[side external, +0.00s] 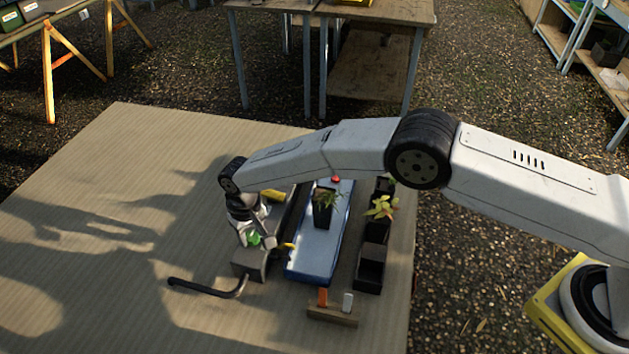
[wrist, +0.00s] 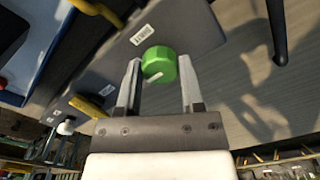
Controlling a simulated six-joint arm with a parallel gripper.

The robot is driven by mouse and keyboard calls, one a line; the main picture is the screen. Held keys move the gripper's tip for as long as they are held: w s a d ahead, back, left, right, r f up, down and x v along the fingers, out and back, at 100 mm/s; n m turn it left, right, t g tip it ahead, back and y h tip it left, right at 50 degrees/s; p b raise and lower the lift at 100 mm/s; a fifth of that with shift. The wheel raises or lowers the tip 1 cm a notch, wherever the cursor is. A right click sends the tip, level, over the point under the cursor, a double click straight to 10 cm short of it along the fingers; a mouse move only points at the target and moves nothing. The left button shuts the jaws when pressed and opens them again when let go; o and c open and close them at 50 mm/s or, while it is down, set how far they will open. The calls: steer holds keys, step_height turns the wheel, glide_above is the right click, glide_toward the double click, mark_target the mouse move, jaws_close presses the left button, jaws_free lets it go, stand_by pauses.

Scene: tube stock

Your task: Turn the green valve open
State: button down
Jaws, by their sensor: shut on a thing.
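The green valve (wrist: 159,66) is a round knob with a pale mark on it, set on a grey box (wrist: 205,27) with a white label. In the side external view the green valve (side external: 254,239) shows only in part, behind my gripper's fingers. My gripper (side external: 256,234) points down over the grey box (side external: 249,264). In the wrist view my gripper (wrist: 159,73) has one finger on either side of the knob and is shut on it.
To the right lies a blue tray (side external: 312,255) with a potted plant (side external: 323,205), then black pots (side external: 371,266). A wooden block (side external: 332,315) holds orange and white tags. Yellow handles (side external: 274,195) stand close behind the box. The table's left side is clear.

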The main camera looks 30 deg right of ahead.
mark_target(252, 235)
steer(key=shift+c, duration=1.1)
jaws_free()
steer(key=shift+r, duration=0.15)
steer(key=shift+r, duration=3.8)
steer(key=shift+d, duration=0.1)
